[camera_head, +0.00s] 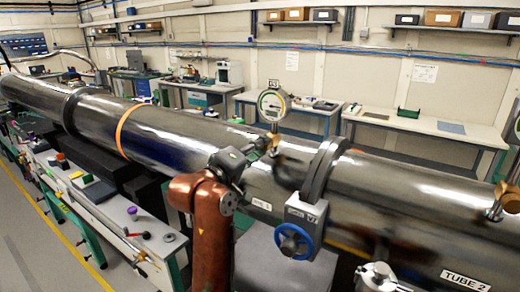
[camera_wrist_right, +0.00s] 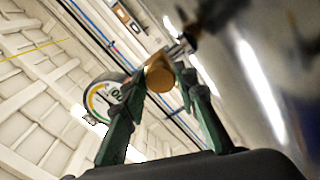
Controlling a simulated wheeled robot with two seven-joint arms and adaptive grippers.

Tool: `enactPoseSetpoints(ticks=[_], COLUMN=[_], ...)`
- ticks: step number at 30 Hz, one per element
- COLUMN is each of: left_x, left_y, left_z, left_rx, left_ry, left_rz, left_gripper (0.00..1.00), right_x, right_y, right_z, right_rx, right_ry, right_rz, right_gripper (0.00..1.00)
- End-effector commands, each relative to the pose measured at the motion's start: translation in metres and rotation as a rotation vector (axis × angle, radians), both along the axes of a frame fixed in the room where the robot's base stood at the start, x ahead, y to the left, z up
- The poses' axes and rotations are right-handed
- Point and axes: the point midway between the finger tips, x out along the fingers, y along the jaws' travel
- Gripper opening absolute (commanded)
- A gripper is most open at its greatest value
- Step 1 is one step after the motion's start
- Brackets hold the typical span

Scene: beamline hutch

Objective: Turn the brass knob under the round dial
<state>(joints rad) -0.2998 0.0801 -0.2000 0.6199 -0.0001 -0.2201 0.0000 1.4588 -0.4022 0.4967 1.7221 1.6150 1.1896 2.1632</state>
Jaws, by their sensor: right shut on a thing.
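The round dial (camera_head: 272,102) stands on a stem above the big metal tube, below a G3 label. It also shows in the wrist view (camera_wrist_right: 104,98), tilted, left of the fingers. The brass knob (camera_wrist_right: 160,76) sits between the two dark green fingertips of my right gripper (camera_wrist_right: 162,80), which is shut on it. In the head view my right gripper (camera_head: 262,145) reaches from the copper-coloured arm to just under the dial. There the knob is small and mostly hidden by the gripper. My left gripper is not in view.
The long metal tube (camera_head: 175,132) runs across the scene, with a flange and a blue handwheel (camera_head: 295,240) right of my arm. Another gauge stem (camera_head: 497,200) stands at the far right. A bench (camera_head: 110,205) with small items lies at left. Workbenches line the back wall.

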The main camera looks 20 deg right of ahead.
Motion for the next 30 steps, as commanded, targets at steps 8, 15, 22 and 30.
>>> enactPoseSetpoints(ticks=[8,15,22,30], left_x=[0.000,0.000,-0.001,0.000], left_y=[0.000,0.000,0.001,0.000], left_z=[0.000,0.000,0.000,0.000], left_rx=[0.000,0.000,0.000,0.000], left_ry=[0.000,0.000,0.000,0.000], left_rz=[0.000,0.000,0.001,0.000], left_gripper=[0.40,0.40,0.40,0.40], right_x=[0.000,0.000,-0.008,-0.041], right_y=[0.000,0.000,0.011,0.054], right_z=[-0.002,-0.001,0.000,-0.001], right_rx=[0.002,0.000,-0.002,-0.001], right_ry=[0.004,0.002,0.001,0.002], right_rz=[-0.001,-0.001,0.000,0.000], right_gripper=[0.42,0.44,0.44,0.44])
